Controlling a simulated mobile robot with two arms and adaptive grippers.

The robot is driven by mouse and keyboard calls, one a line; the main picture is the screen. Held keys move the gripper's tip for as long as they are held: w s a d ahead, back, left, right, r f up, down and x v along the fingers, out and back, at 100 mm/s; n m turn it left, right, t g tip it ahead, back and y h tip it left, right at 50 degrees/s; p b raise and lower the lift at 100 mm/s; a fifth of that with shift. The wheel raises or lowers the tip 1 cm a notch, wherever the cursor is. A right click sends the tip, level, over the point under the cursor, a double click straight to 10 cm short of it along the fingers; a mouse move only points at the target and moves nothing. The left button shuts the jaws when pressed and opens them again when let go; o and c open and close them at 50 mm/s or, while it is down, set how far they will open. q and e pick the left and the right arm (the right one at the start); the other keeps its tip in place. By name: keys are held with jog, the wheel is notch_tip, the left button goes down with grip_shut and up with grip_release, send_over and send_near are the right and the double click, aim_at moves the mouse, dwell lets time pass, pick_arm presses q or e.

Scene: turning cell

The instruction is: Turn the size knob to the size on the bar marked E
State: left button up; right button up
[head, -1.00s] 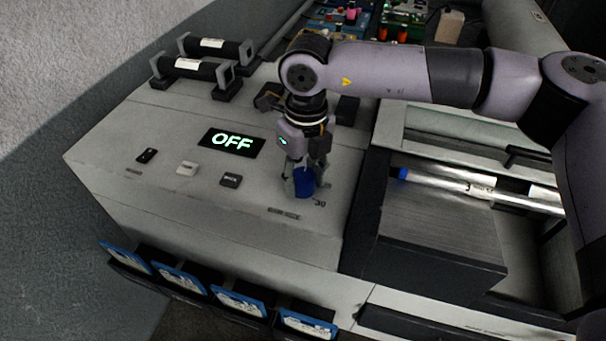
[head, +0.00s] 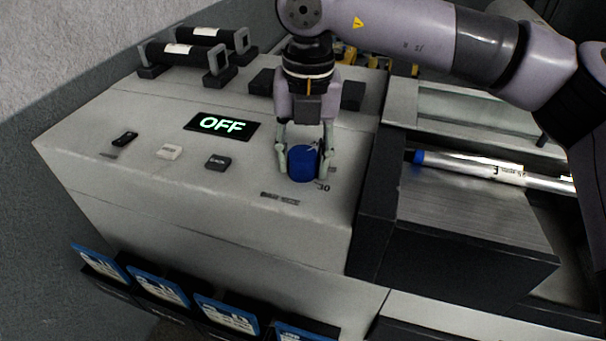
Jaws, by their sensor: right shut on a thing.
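The blue size knob (head: 303,164) stands on the sloped panel above the "BAR SIZE" label. My right gripper (head: 303,170) reaches down from above with a finger on each side of the knob, shut on it. A "30" mark shows at the knob's lower right; the other size marks are mostly hidden by the fingers and knob. The bar (head: 480,165) lies at the right, silver with a blue end and a white label that seems to carry an E; its smaller print is too small to read. My left gripper is not in view.
A display (head: 222,125) reads OFF. A black switch (head: 125,139), a white button (head: 170,152) and a dark button (head: 218,162) sit left of the knob. Two black rollers stand at the back left. Several blue-edged cards hang along the front.

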aim_at(306, 154)
jog(key=m+b, duration=0.3)
jog(key=shift+f, duration=0.15)
jog(key=shift+m+b, duration=0.6)
jog(key=shift+m, duration=0.1)
jog(key=shift+r, duration=0.2)
jog(key=o, duration=1.2)
jog(key=shift+c, duration=0.2)
jog(key=shift+r, duration=0.1)
notch_tip(306, 154, up, 12)
jog(key=shift+d, duration=0.2)
jog(key=shift+s+f, duration=0.1)
jog(key=shift+f, duration=0.1)
